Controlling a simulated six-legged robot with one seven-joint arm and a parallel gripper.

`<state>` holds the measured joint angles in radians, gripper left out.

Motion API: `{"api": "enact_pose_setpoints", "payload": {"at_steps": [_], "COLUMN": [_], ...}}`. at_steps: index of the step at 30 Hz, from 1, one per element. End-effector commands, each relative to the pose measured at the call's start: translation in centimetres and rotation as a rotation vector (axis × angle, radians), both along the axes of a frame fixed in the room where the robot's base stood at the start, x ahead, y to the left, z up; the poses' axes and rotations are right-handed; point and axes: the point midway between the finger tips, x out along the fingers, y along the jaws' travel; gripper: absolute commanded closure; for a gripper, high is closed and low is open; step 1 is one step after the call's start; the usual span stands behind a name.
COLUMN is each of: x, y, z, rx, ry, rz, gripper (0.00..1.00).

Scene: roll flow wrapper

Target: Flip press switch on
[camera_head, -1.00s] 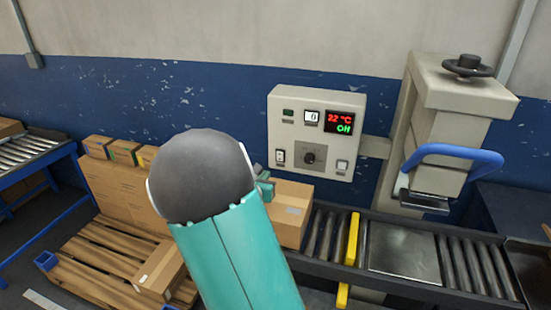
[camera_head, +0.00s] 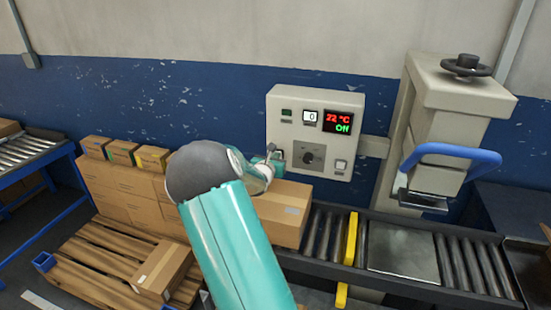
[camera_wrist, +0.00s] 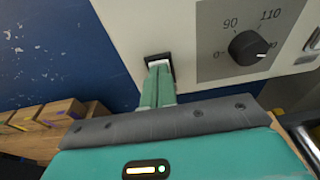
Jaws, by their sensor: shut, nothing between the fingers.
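The light grey control box (camera_head: 275,105) is on the blue wall. It has a rocker switch (camera_head: 310,116) near its top middle, another (camera_head: 341,165) at lower right, and one at lower left. The labels are too small to read, so I cannot tell which is the press switch. My gripper (camera_head: 273,156) is shut and empty, its fingertips at the lower-left switch, mostly covering it in the head view. In the wrist view my gripper (camera_wrist: 159,72) points at that switch (camera_wrist: 160,61), with the fingertips over its lower part; contact is unclear.
A dial (camera_wrist: 249,47) is right of the fingertips. The display (camera_head: 344,121) shows a red temperature and green "Off". Cardboard boxes (camera_head: 283,212) and a roller conveyor (camera_head: 322,232) lie below. The press column (camera_head: 440,115) with a blue handle (camera_head: 470,154) stands at right.

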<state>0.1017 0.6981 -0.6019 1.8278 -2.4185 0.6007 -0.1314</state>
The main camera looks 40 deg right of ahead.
Motion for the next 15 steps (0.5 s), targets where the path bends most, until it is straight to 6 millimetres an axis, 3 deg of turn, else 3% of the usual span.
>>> {"api": "enact_pose_setpoints", "payload": {"at_steps": [15], "x": [0.24], "y": [-0.77], "z": [0.42], "rx": [0.055], "ry": [0.025], "rz": [-0.006], "gripper": [1.0]}}
